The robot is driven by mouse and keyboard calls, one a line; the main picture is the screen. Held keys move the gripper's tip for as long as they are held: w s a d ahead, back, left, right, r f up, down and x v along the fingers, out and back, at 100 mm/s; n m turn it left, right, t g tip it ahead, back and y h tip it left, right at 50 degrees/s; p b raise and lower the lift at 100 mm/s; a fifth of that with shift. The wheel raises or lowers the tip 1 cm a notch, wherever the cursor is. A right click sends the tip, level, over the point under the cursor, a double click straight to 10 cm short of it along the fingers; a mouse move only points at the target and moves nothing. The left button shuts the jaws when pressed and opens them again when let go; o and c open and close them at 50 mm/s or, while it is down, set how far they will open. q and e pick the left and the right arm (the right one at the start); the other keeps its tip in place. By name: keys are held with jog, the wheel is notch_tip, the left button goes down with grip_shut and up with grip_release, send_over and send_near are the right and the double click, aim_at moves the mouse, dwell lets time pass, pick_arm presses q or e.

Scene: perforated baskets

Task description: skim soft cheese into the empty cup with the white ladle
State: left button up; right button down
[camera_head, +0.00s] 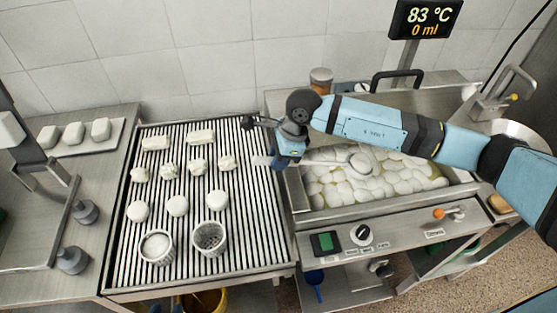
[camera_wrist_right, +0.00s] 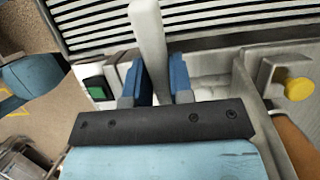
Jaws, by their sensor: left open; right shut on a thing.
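My right gripper (camera_head: 278,163) is shut on the handle of the white ladle (camera_head: 325,162). In the right wrist view the pale ladle handle (camera_wrist_right: 150,45) stands between the blue fingers (camera_wrist_right: 160,85). The ladle's bowl is over the vat, at the soft cheese (camera_head: 400,178); I cannot tell whether it touches or holds any. The empty cup (camera_head: 209,238), a perforated basket, stands upright at the front of the slatted rack. A cup with white content (camera_head: 156,247) is left of it.
The slatted rack (camera_head: 262,245) bears several white cheese pieces behind the cups. The steel vat (camera_head: 390,208) is to its right. A display (camera_head: 425,18) above reads 83 °C and 0 ml. A tray (camera_head: 113,138) of white blocks stands at left. My right arm crosses over the vat.

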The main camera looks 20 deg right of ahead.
jog(key=shift+h, duration=0.5)
jog(key=shift+r+p, duration=1.65)
jog(key=shift+r, duration=1.9)
jog(key=shift+r+p, duration=0.3)
jog(key=shift+r, duration=0.7)
